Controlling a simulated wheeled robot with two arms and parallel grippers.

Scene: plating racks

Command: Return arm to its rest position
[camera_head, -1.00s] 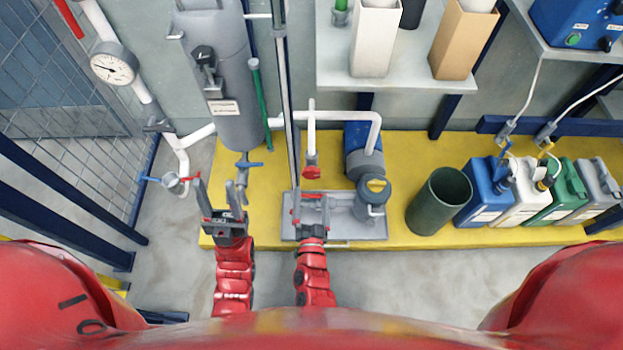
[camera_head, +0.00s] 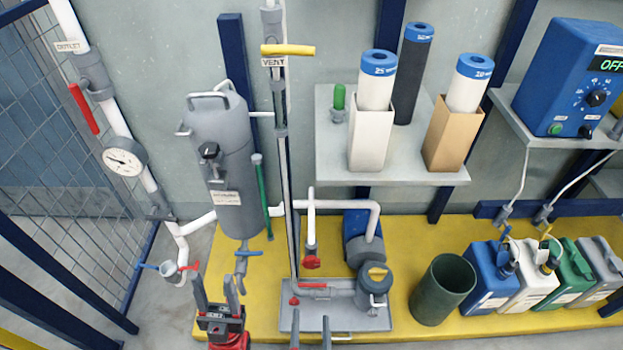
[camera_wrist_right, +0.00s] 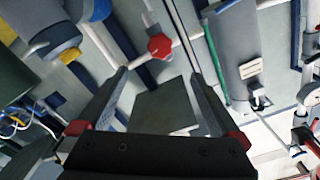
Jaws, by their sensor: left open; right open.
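My left gripper (camera_head: 215,282) stands in the lower left of the head view, below the blue-handled valve (camera_head: 241,253) under the grey tank. Its two fingers point up the picture, apart, with nothing between them. My right gripper (camera_head: 310,322) shows only its two finger ends at the bottom edge, near the front of the grey pump tray (camera_head: 350,318). In the right wrist view its fingers (camera_wrist_right: 158,76) are spread and hold nothing. A dark grey flat surface (camera_wrist_right: 165,108) shows behind the gap. The rest of the right arm is hidden below the head view.
The grey tank (camera_head: 215,150) and piping with a red valve knob (camera_head: 311,262) stand beyond the grippers. A dark green bin (camera_head: 440,290) and several canisters (camera_head: 490,275) sit on the yellow platform (camera_head: 405,325). A shelf (camera_head: 410,178) holds tubes above. A mesh fence (camera_head: 60,130) bounds the left.

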